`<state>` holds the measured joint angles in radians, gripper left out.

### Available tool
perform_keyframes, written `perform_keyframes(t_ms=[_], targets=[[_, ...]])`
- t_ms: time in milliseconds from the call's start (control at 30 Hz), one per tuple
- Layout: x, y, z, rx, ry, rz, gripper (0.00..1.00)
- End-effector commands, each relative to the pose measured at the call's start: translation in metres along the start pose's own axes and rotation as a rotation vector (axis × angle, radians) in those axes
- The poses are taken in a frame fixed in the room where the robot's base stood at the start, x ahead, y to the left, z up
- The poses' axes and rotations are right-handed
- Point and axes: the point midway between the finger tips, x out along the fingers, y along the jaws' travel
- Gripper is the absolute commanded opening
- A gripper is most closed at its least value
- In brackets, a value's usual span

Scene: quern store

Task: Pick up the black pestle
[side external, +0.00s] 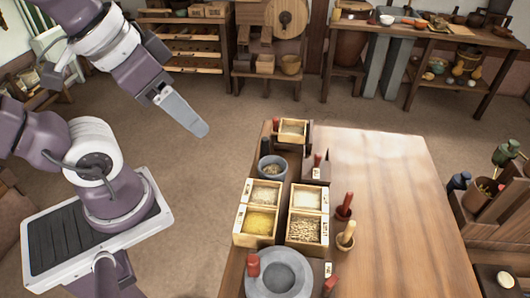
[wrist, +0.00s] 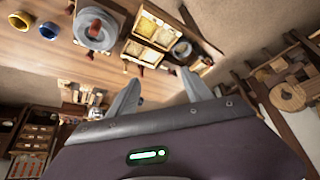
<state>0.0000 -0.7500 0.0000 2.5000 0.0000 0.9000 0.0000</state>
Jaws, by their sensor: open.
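A small dark upright cylinder (side external: 266,146), which may be the black pestle, stands at the far left of the table, just behind a grey bowl (side external: 271,168). It is too small to be sure of, and I cannot make it out in the wrist view. My gripper (side external: 203,130) is in the air left of the table, well apart from the cylinder. In the wrist view my gripper (wrist: 160,80) shows two spread fingers with nothing between them.
Wooden boxes of grain (side external: 305,230) stand on the wooden table (side external: 390,200), with a round grey stone quern (side external: 278,275) in front. A red pestle (side external: 344,204) and a pale wooden pestle (side external: 347,235) stand in small cups. The table's right side is clear.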

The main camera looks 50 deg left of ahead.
Motion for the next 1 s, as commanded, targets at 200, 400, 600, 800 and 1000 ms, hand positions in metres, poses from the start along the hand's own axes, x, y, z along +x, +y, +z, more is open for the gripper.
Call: perform_keyframes(t_ms=[200, 400, 600, 800, 1000], targets=[[0.007, -0.005, -0.02, 0.08, -0.033, -0.016, 0.58], [0.073, -0.042, -0.107, 0.51, -0.192, -0.022, 0.58], [0.213, -0.108, -0.153, 1.007, -0.345, 0.11, 0.58], [0.349, -0.163, -0.124, 1.391, -0.393, 0.303, 0.58], [0.4, -0.179, -0.098, 1.533, -0.386, 0.385, 0.58]])
